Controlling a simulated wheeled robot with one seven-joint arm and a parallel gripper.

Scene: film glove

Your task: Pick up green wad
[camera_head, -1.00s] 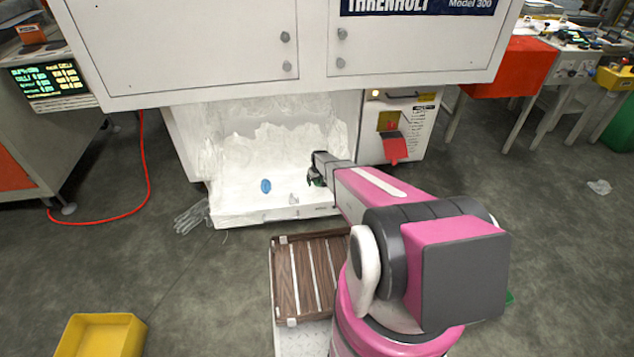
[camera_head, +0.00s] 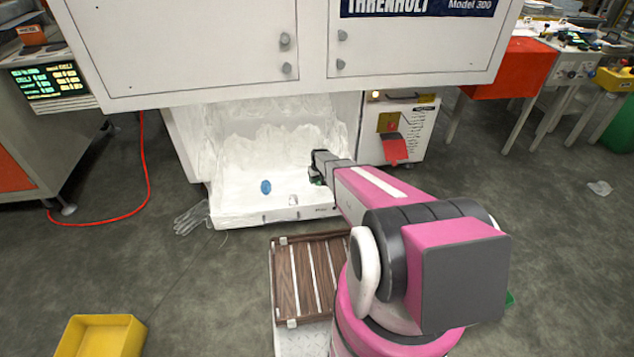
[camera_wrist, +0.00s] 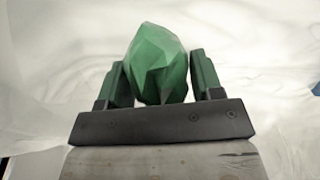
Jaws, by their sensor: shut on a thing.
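The green wad (camera_wrist: 157,64) is a faceted, crumpled lump. In the wrist view it sits between the two fingers of my gripper (camera_wrist: 160,80), which is shut on it. In the head view my gripper (camera_head: 318,168) is at the right side of the white, film-lined bay under the cabinet. Only a sliver of green shows there, and the arm hides most of the wad. Whether the wad still touches the bay's surface cannot be told.
A blue wad (camera_head: 266,187) and a small whitish piece (camera_head: 293,200) lie in the bay (camera_head: 240,212). A slatted wooden rack (camera_head: 305,280) stands in front. A yellow bin (camera_head: 100,336) is at the lower left.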

